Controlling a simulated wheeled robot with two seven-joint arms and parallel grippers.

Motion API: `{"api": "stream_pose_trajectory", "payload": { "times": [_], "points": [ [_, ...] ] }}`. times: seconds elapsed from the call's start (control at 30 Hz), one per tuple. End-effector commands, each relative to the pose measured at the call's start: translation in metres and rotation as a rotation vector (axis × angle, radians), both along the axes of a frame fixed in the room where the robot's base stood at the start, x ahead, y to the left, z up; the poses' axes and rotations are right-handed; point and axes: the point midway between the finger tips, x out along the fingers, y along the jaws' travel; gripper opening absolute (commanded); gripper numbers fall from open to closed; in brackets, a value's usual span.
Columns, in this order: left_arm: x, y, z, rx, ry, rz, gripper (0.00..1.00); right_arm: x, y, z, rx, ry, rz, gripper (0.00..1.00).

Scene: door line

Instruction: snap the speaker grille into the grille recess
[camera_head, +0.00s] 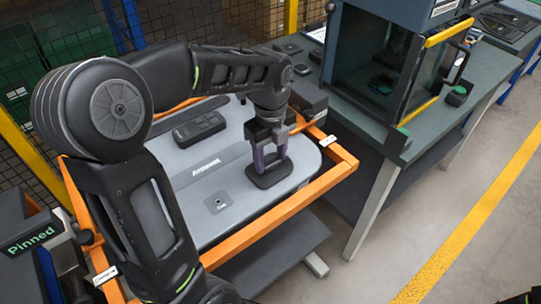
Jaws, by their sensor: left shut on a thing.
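The speaker grille (268,174) is a dark piece with rounded corners at the right end of the grey door panel (225,168). My left gripper (269,160) points down over it, with its fingers shut on it. The grille is at or just above the panel surface; I cannot tell whether it is seated. The grille recess is not distinguishable, and the grille and fingers cover that part of the panel.
An orange frame (283,207) surrounds the panel. A dark switch-like part (199,127) lies on the panel's upper left. A bench (403,140) with a glass-fronted machine (385,60) stands at the right. Wire fencing (165,22) runs behind.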

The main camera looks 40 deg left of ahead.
Motion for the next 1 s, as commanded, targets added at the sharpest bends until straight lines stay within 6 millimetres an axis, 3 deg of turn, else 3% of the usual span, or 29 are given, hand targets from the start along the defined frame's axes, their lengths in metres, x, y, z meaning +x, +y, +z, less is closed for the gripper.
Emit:
{"api": "stream_pose_trajectory", "payload": {
  "times": [0.23, 0.27, 0.5, 0.87, 1.0],
  "points": [
    [-0.001, 0.000, -0.001, -0.001, 0.003, 0.000, 0.02, 0.000, 0.000, 0.000, 0.000, 0.000, 0.000, 0.36],
    [-0.001, 0.000, -0.001, -0.001, 0.003, 0.000, 0.53, 0.000, 0.000, 0.000, 0.000, 0.000, 0.000, 0.36],
    [0.000, 0.000, -0.001, 0.000, 0.002, 0.000, 0.72, 0.000, 0.000, 0.000, 0.000, 0.000, 0.000, 0.36],
    [0.000, 0.000, 0.000, -0.001, 0.001, 0.000, 0.76, 0.001, 0.001, 0.001, 0.002, -0.004, 0.001, 0.36],
    [0.001, 0.000, 0.012, 0.000, -0.002, 0.000, 0.76, 0.002, 0.001, 0.000, 0.003, -0.004, 0.002, 0.36]
  ]
}}
